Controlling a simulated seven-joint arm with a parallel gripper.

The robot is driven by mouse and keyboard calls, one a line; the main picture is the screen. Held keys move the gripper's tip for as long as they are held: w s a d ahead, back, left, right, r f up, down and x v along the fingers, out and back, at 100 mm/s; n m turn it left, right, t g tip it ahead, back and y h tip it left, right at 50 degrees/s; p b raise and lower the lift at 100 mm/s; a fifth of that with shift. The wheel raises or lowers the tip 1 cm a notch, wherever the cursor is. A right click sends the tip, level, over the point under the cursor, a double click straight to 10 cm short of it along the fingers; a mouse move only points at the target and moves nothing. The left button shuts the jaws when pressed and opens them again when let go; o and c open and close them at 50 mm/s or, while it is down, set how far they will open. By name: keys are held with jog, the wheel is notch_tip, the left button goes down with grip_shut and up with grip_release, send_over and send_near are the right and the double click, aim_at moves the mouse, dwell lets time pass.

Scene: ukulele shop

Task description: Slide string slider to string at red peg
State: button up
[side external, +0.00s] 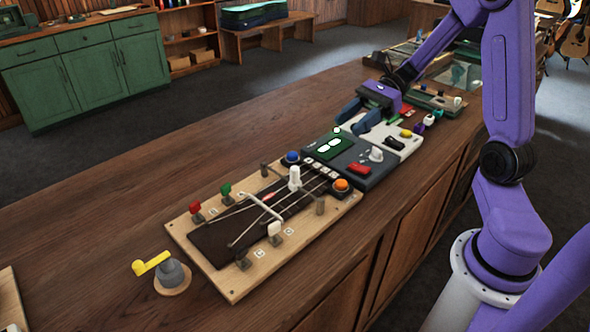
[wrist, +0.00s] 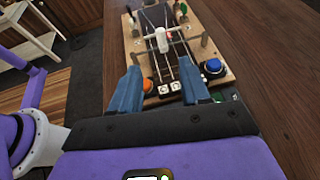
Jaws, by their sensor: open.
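The string board (side external: 180,228) is a light wooden plate with a dark panel and several strings. The white upright handle, apparently the string slider (side external: 294,178), stands near its right end; it also shows in the wrist view (wrist: 162,40). The red peg (side external: 195,208) is at the board's far left corner, beside a green peg (side external: 226,190). A white peg (side external: 274,230) is on the near side. My gripper (side external: 350,118) is open and empty, above the devices right of the board. In the wrist view, its blue fingers (wrist: 159,66) point toward the board, apart from the handle.
A blue button (side external: 291,157) and an orange button (side external: 341,184) flank the slider's end. A grey box with a green screen (side external: 331,147) stands right of the board. A yellow crank (side external: 151,263) is at the left. The table behind the board is clear.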

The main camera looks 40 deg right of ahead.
aim_at(294, 167)
jog(key=x, duration=1.7)
jog(key=shift+a+f, duration=0.1)
jog(key=shift+a, duration=0.05)
grip_shut()
